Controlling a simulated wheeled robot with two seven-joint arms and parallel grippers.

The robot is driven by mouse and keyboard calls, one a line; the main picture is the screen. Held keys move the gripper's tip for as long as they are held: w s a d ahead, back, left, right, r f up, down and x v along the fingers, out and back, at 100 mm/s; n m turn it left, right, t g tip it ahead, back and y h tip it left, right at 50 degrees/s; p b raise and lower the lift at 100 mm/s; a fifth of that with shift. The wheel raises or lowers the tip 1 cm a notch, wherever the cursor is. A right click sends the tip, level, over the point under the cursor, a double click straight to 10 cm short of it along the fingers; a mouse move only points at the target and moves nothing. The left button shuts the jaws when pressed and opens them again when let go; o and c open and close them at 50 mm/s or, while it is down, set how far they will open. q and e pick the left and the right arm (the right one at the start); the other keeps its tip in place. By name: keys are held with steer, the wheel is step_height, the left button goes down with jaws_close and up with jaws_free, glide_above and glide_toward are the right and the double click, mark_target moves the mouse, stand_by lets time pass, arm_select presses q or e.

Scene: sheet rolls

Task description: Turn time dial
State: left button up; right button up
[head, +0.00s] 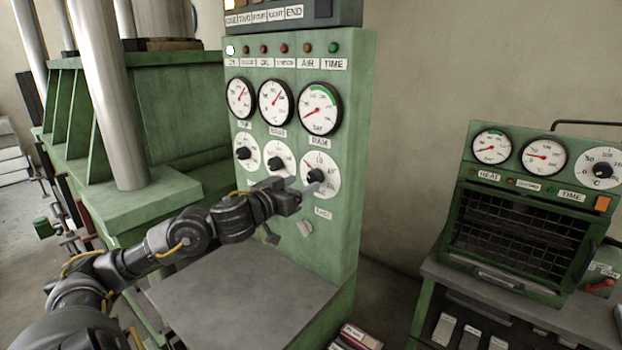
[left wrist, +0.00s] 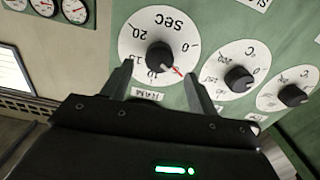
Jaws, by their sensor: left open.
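The time dial, a black knob (head: 316,175) on a round white scale, is the rightmost and lowest of three dials on the green press panel. In the left wrist view its knob (left wrist: 160,57) sits on a scale marked SEC, with a red pointer towards the lower right. My left gripper (head: 308,188) is at this dial. In the left wrist view the open fingers (left wrist: 158,70) point at the knob, one towards each side of it. I cannot tell whether they touch it. My right gripper is out of view.
Two °C dials, one with this knob (left wrist: 238,78), stand beside the time dial. Pressure gauges (head: 275,102) sit above. A grey worktop (head: 225,300) lies below my left arm. A green oven (head: 520,235) with its own dial stands at the right.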

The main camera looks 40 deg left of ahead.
mark_target(312, 178)
arm_select(q)
steer(key=shift+w+p, duration=0.4)
steer(key=shift+w, duration=1.8)
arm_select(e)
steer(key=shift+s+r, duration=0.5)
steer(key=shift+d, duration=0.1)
arm_select(q)
steer(key=c, duration=1)
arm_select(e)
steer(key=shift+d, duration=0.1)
arm_select(q)
steer(key=shift+m, duration=0.3)
